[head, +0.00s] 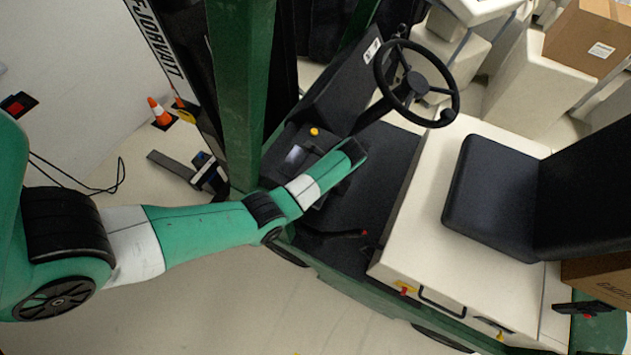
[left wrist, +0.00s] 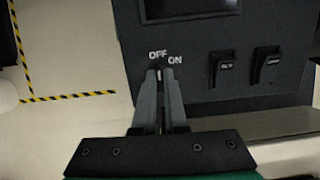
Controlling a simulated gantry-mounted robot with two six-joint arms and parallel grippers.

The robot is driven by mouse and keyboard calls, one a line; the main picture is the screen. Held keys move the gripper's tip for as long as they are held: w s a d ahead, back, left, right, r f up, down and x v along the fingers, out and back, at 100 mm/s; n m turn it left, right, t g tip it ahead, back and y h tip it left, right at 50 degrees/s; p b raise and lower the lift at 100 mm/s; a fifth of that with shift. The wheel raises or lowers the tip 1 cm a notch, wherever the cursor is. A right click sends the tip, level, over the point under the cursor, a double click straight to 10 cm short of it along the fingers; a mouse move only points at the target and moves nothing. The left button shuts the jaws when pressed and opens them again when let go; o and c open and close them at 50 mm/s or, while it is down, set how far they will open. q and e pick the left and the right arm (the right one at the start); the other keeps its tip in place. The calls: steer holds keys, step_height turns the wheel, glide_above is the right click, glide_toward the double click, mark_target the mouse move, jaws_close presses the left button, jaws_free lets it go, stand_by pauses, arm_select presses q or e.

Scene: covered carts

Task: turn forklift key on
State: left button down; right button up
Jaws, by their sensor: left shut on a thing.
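The forklift key (left wrist: 159,74) sits on the dark dash panel, just below the printed OFF and ON labels, nearer to OFF in the left wrist view. Only a small light sliver of it shows between the fingertips. My left gripper (left wrist: 159,80) is shut on the key. In the head view my left arm reaches across to the forklift (head: 236,90) dash, and the key is hidden there. What looks like the end of my right arm (head: 590,308) shows at the lower right edge, away from the dash; its jaws are not clear.
Two black rocker switches (left wrist: 222,68) and a dark screen (left wrist: 190,8) are on the panel near the key. The steering wheel (head: 448,72) and black seat (head: 490,195) lie to the right of my left arm. A brown box (head: 588,35) stands at the back right.

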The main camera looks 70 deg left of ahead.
arm_select(q)
steer(key=m+t, duration=0.1)
steer(key=m, duration=0.4)
steer(key=shift+m, duration=0.4)
steer(key=m+t, duration=0.1)
steer(key=m, duration=0.4)
steer(key=shift+s+r+m, duration=0.1)
steer(key=shift+s+m, duration=0.05)
steer(key=shift+m, duration=0.25)
steer(key=c, duration=1)
jaws_free()
steer(key=shift+o, duration=0.2)
